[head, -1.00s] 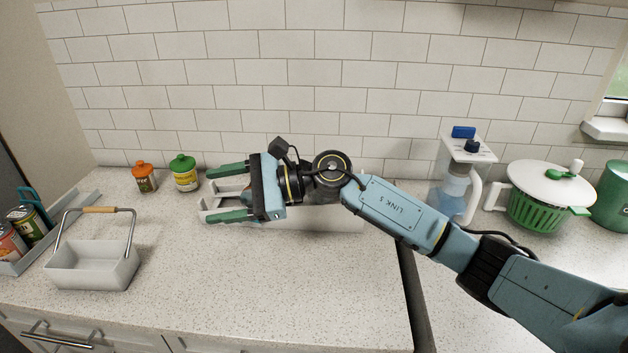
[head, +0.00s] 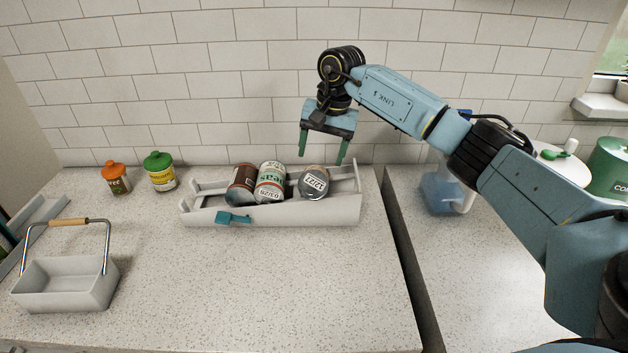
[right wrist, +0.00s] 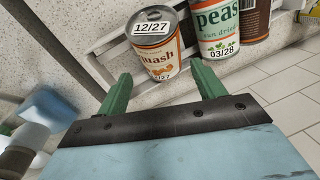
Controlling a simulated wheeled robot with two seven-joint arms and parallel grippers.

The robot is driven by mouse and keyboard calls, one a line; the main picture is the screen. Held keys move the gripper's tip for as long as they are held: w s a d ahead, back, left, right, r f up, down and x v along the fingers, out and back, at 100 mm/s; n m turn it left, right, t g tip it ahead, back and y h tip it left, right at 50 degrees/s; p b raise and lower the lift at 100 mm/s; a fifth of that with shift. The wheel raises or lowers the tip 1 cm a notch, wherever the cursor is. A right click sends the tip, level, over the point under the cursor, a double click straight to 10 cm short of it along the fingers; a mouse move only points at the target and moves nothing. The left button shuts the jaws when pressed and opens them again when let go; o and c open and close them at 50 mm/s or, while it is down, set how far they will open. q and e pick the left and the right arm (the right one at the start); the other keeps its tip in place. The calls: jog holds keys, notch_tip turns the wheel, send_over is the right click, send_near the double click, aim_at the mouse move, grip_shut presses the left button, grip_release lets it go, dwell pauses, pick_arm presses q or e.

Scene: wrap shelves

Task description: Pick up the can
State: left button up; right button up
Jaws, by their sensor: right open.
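Three cans lie in a pale grey rack (head: 280,214) on the counter in the head view. They are a brown can (head: 242,183) at the left, a peas can (head: 270,182) in the middle, and a can with its lid marked 12/27 (head: 314,182) at the right. In the right wrist view the 12/27 can reads "quash" (right wrist: 160,52), and the peas can (right wrist: 217,30) is beside it. My right gripper (head: 322,158) points down, open and empty, just above the right can. In the wrist view its green fingers (right wrist: 160,90) are apart, with the quash can beyond the gap. My left gripper is not in view.
A grey basket with a raised handle (head: 66,284) stands at the front left. An orange-lidded jar (head: 117,180) and a green-lidded jar (head: 160,172) stand by the wall. A dark gap (head: 405,250) splits the counter; the front middle is clear.

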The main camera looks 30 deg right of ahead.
aim_at(318, 168)
jog(key=shift+w+a+f, duration=0.15)
jog(key=shift+a+f, duration=0.05)
jog(key=shift+f, duration=0.75)
jog(key=f, duration=0.2)
jog(key=a+f, duration=0.1)
jog(key=f, duration=0.1)
jog(key=shift+f+p, duration=0.4)
jog(key=shift+f, duration=0.25)
jog(key=shift+c, duration=0.5)
